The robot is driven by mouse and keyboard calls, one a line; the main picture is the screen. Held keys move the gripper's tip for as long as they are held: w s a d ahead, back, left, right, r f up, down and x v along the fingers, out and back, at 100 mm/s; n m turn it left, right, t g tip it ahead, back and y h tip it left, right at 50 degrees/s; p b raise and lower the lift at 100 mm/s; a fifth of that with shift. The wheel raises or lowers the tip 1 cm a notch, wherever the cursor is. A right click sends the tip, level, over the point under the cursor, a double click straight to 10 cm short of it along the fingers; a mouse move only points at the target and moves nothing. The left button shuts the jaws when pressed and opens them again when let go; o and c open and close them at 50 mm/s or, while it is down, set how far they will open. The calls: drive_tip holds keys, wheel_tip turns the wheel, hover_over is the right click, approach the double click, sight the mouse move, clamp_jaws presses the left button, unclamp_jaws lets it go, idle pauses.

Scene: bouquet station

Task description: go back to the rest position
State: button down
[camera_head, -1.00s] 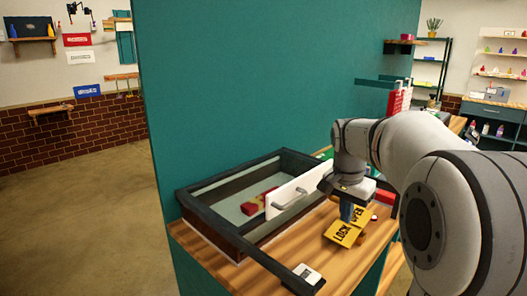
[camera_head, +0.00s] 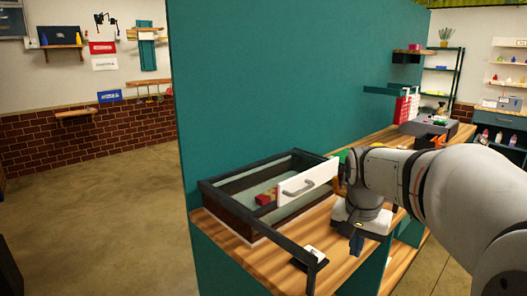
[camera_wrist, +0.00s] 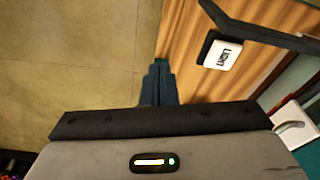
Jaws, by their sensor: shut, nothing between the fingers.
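My gripper (camera_head: 357,244) is shut and empty, pointing down near the front edge of the wooden bench (camera_head: 284,244), to the right of the open-topped case. In the wrist view its closed blue-grey fingers (camera_wrist: 158,84) show against the floor and the bench edge. My arm comes in from the right and hides part of the bench behind it.
A dark-framed case (camera_head: 222,205) with a white handled panel (camera_head: 308,183) and a red item (camera_head: 265,197) stands on the bench. A white LIGHT switch (camera_wrist: 222,53) sits near the dark bar. A tall teal wall (camera_head: 270,90) rises behind. Open floor (camera_head: 100,200) lies left.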

drive_tip(key=s+a+f+n, duration=0.2)
drive_tip(key=s+f+n, duration=0.1)
drive_tip(key=s, duration=0.4)
drive_tip(key=s+a+f+n+y, duration=0.1)
drive_tip(key=s+a+f+n, duration=0.2)
drive_tip(key=s, duration=0.5)
drive_tip(key=shift+f+t, duration=0.4)
drive_tip(key=shift+f, duration=0.2)
